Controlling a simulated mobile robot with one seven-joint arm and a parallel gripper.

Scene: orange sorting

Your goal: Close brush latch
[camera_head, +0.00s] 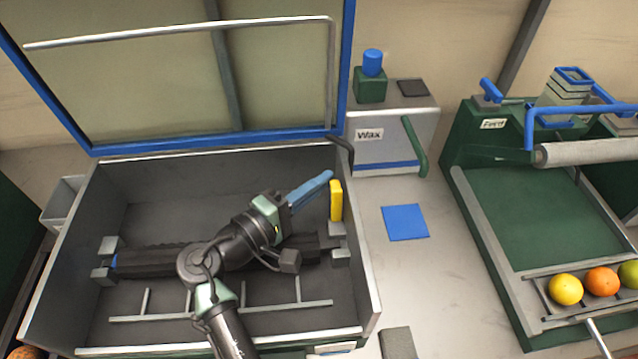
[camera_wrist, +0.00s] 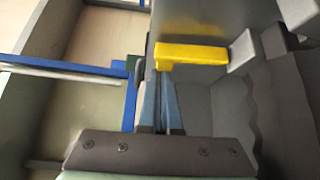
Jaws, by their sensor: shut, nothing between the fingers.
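The yellow latch (camera_head: 336,200) stands upright at the right inner wall of the grey box, above a grey bracket (camera_head: 337,229) at the end of the dark brush roller (camera_head: 150,262). The latch also shows in the wrist view (camera_wrist: 190,54), with the bracket block (camera_wrist: 243,50) at its end. My gripper (camera_head: 328,176) has blue fingers and is shut and empty. Its tips are beside the upper left of the latch in the head view. In the wrist view the fingers (camera_wrist: 161,84) lie just below the latch's left end; I cannot tell whether they touch it. My arm hides part of the roller.
The box's blue-framed lid (camera_head: 230,138) stands open behind. To the right are a wax unit (camera_head: 385,150), a blue square (camera_head: 405,222) on the bench, and a green feed tray (camera_head: 540,215) with several fruits. The box's right wall (camera_head: 355,240) is close to my gripper.

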